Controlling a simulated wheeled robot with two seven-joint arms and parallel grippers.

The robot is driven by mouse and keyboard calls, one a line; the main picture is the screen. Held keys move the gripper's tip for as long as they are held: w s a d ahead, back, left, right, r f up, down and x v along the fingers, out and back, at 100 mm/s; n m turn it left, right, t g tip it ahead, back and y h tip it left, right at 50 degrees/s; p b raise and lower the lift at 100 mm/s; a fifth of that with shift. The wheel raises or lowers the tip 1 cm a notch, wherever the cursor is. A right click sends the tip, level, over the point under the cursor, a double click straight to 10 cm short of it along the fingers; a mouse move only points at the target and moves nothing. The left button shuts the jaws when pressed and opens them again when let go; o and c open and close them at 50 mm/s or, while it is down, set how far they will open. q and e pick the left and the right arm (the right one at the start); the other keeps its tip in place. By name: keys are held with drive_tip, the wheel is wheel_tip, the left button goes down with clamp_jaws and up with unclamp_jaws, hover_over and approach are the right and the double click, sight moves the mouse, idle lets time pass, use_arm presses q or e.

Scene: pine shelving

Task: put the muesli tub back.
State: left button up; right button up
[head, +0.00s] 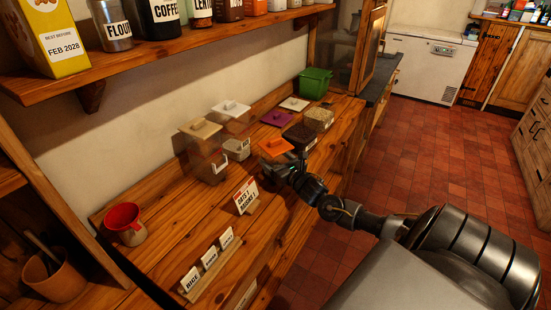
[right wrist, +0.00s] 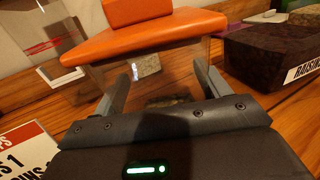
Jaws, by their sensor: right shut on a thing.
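A clear tub with an orange lid (head: 277,147) is on the right side of the wooden counter among other tubs. It fills the middle of the right wrist view, where its orange lid (right wrist: 155,37) and clear front show; little is visible inside. No label can be read on it, so I cannot tell that it is the muesli tub. My right gripper (head: 288,168) is shut on this tub, with a finger on each side of its clear body below the lid. Whether the tub touches the counter is unclear. My left gripper is not in view.
A dark tub labelled raisins (right wrist: 285,50) stands close to the right. Tubs with cream (head: 200,128), white (head: 231,108) and purple (head: 278,118) lids stand nearby. A green bin (head: 315,82) is behind.

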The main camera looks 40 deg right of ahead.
drive_tip(key=shift+f, duration=0.1)
drive_tip(key=o, duration=1.2)
drive_tip(key=shift+c, duration=0.2)
drive_tip(key=shift+r, duration=0.25)
drive_tip(key=s, duration=0.3)
drive_tip(key=s+a+b, duration=0.1)
drive_tip(key=s, duration=0.3)
drive_tip(key=s+b, duration=0.1)
drive_tip(key=s, duration=0.3)
drive_tip(key=shift+a+f, duration=0.15)
drive_tip(key=shift+f, duration=0.1)
drive_tip(key=shift+s+r, duration=0.15)
drive_tip(key=shift+s, duration=0.35)
